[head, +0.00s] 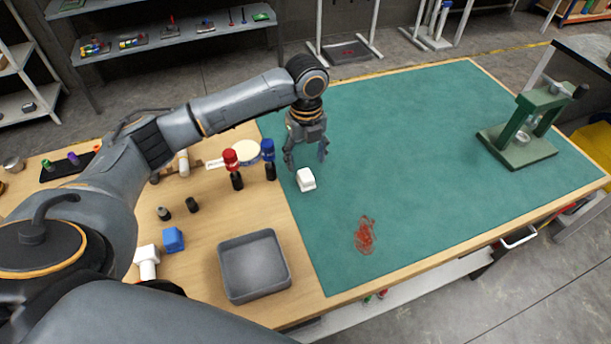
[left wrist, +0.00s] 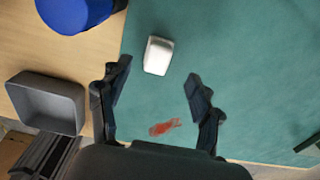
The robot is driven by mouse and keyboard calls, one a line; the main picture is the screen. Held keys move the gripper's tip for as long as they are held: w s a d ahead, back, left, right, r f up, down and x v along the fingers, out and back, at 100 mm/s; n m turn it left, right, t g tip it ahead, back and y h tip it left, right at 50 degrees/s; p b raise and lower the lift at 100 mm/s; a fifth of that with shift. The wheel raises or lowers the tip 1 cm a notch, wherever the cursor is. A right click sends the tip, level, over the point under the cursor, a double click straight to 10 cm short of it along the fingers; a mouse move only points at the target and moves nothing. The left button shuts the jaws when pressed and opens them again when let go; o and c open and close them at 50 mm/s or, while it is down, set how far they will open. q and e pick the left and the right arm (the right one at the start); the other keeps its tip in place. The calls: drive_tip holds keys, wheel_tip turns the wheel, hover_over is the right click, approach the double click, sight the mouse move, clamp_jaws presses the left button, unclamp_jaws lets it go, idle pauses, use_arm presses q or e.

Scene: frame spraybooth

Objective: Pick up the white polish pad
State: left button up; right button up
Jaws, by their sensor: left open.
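The white polish pad (head: 306,179) is a small white block lying on the green mat (head: 400,130), near the mat's left edge. In the left wrist view the pad (left wrist: 158,56) lies ahead of the fingertips, nearer the left finger. My left gripper (head: 306,160) is open and empty, pointing down above and just behind the pad in the head view. Its two spread fingers (left wrist: 158,85) also show in the left wrist view, with nothing between them. My right gripper is not in view.
Red (head: 231,160) and blue (head: 267,150) topped tools stand close left of my left gripper. A grey tray (head: 254,266) sits on the wood in front. A green press (head: 525,130) stands at the right. A red stain (head: 365,235) marks the mat, which is otherwise mostly clear.

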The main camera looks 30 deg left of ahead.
sight(306, 175)
use_arm(q)
wheel_tip(306, 175, down, 2)
drive_tip(key=shift+f, duration=0.1)
drive_tip(key=f+p, duration=0.1)
drive_tip(key=f, duration=0.2)
drive_tip(key=shift+s+d+f+p, duration=0.2)
drive_tip(key=shift+s+p, duration=0.15)
drive_tip(key=shift+s, duration=0.05)
drive_tip(key=shift+f, duration=0.55)
drive_tip(key=c, duration=1)
drive_tip(key=shift+c, duration=1.2)
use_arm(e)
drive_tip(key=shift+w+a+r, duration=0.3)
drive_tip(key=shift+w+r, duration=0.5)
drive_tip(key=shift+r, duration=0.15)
